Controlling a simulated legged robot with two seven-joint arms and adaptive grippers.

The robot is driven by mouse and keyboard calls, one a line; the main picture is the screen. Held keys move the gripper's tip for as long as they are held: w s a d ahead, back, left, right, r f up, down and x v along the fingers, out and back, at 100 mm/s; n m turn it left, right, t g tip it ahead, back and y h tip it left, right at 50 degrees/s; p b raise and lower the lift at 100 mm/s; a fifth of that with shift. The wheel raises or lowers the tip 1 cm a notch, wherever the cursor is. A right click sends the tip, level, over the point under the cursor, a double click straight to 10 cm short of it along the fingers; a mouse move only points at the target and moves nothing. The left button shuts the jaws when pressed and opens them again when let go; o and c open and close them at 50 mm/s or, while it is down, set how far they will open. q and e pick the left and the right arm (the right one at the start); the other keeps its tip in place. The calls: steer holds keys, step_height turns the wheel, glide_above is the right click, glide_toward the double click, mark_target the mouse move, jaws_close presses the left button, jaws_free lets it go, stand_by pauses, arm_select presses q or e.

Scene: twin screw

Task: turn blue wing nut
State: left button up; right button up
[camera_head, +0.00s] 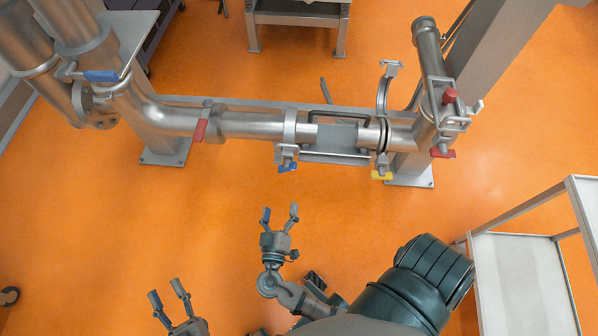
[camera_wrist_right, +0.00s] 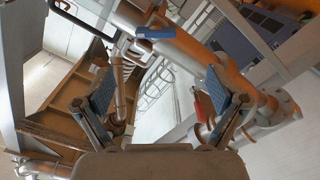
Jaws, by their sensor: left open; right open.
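The blue wing nut (camera_head: 287,166) hangs at the bottom of a clamp (camera_head: 290,130) on the horizontal steel pipe in the head view. A blue piece that looks like this wing nut (camera_wrist_right: 155,33) shows at the top middle of the right wrist view, beyond the fingers. My right gripper (camera_head: 280,214) is open and empty, with its fingers pointing towards the nut and apart from it. Its two spread fingers also show in the right wrist view (camera_wrist_right: 155,98). My left gripper (camera_head: 169,294) is open and empty at the lower left, further from the pipe.
A red handle (camera_head: 200,131) is on the pipe left of the nut, and a yellow wing nut (camera_head: 381,175) is to its right. Red knobs (camera_head: 443,153) sit at the right end. A white cart (camera_head: 515,280) stands at right. Orange floor lies between.

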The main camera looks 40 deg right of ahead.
mark_target(287, 171)
steer(key=p+v, duration=0.4)
steer(key=x, duration=1.7)
steer(key=shift+s+d+r+b, duration=0.1)
steer(key=shift+d+r+b, duration=0.1)
steer(key=shift+b, duration=0.1)
arm_select(q)
step_height(287, 171, down, 8)
steer(key=s+a+g+y, duration=0.1)
steer(key=s+g+y, duration=0.1)
steer(key=g, duration=0.5)
steer(key=shift+s+a+f, duration=0.15)
steer(key=shift+s+a, duration=0.15)
arm_select(e)
steer(key=c, duration=1.1)
